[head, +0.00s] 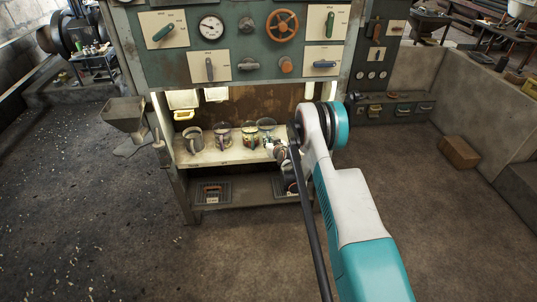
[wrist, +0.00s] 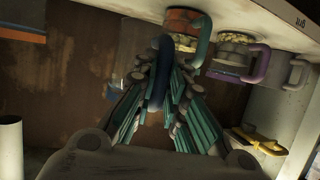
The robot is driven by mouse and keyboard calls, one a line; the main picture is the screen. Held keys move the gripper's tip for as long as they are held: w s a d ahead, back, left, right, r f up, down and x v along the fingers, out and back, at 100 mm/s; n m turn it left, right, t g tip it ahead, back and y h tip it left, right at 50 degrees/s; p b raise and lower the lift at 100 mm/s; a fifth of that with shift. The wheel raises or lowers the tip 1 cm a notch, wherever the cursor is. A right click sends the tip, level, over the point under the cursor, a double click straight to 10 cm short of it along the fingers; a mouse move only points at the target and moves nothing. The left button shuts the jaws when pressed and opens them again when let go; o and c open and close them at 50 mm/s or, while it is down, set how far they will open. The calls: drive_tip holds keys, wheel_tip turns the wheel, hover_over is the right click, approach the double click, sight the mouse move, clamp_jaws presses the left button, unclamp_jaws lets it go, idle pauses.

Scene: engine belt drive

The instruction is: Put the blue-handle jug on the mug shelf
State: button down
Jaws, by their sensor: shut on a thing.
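The blue-handle jug shows its dark blue handle (wrist: 157,75) between my gripper's fingers in the wrist view; its body is mostly hidden there. My gripper (wrist: 160,90) is shut on this handle. In the head view, a clear jug (head: 266,124) at the right end of the row, just beside my gripper (head: 274,148), looks like the held one. The mug shelf (head: 210,158) is the pale board under the control panel. I cannot tell whether the held jug touches it.
A grey-handled jug (head: 194,139), a purple-handled jug (head: 222,134) and a green-handled jug (head: 250,135) stand in a row on the shelf, left of my gripper. A yellow-handled item (wrist: 258,141) is on the side wall. A lower shelf (head: 235,187) holds dark trays.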

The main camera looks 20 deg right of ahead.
drive_tip(key=shift+f+b, duration=0.85)
drive_tip(key=shift+f, duration=1.85)
drive_tip(key=c, duration=1.6)
unclamp_jaws()
drive_tip(key=shift+r, duration=0.1)
drive_tip(key=shift+c, duration=0.2)
drive_tip(key=shift+s, duration=0.1)
